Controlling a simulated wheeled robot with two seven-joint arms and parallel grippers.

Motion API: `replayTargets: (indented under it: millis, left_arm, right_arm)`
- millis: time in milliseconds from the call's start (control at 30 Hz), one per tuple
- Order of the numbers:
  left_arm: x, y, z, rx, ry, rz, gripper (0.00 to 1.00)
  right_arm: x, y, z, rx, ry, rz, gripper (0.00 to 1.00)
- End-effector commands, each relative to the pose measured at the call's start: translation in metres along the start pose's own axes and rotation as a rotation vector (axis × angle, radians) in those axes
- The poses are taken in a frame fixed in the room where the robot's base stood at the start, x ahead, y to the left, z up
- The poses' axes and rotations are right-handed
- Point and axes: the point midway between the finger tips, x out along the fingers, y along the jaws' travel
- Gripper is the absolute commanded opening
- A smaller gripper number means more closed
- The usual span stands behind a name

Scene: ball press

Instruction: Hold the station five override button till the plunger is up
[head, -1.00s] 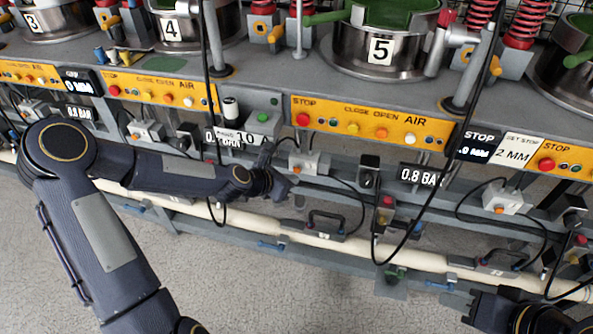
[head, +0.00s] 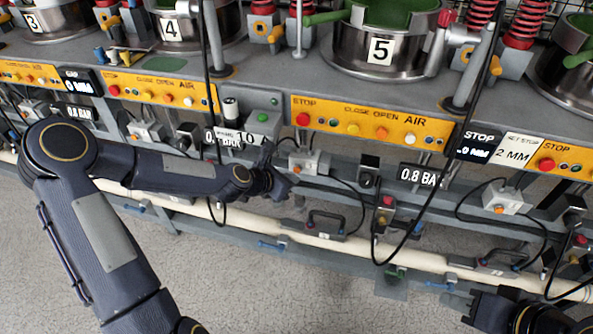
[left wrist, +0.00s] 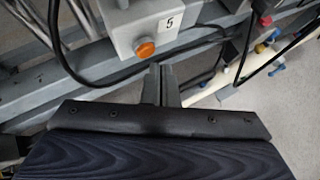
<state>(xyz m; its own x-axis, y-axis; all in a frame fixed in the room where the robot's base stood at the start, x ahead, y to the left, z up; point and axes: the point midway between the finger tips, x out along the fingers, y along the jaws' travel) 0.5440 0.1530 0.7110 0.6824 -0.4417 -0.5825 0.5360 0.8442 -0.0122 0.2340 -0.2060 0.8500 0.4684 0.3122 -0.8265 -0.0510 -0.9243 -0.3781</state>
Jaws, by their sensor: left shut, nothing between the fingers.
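The station five override button is an orange button (left wrist: 146,48) on a grey box (left wrist: 128,20) marked 5 in the left wrist view. In the head view the same grey box (head: 310,162) hangs below the yellow panel of station five. My left gripper (left wrist: 161,72) is shut and empty. Its fingertips are just below and right of the button in the wrist view; a gap shows between them. The station five pot (head: 347,50) is a steel cylinder with green inside; I cannot make out its plunger's height. My right gripper (head: 474,306) is at the lower right, its fingers unclear.
The yellow panel (head: 340,108) carries several coloured buttons. A black cable (left wrist: 75,70) loops around the box in the left wrist view. A cream pipe (head: 340,246) runs along the lower frame. A 0.8 BAR display (head: 421,175) is right of the box.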

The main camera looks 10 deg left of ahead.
Motion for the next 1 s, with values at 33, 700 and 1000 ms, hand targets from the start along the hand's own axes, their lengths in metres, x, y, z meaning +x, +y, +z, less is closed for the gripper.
replayTargets:
  millis: [33, 700, 1000]
  left_arm:
    - [0.0013, 0.0007, 0.001, 0.0, 0.0, 0.0, 0.0]
    - [0.0061, 0.0062, 0.0073, -0.003, -0.005, 0.005, 0.0]
    - [0.0087, 0.0075, 0.01, -0.004, -0.007, 0.004, 0.0]
  right_arm:
    - [0.0, 0.0, 0.0, 0.0, 0.0, 0.0, 0.34]
    - [-0.0002, -0.0001, -0.0001, 0.0, 0.0, 0.0, 0.34]
    - [-0.0004, -0.0002, -0.0002, 0.0, 0.0, 0.0, 0.34]
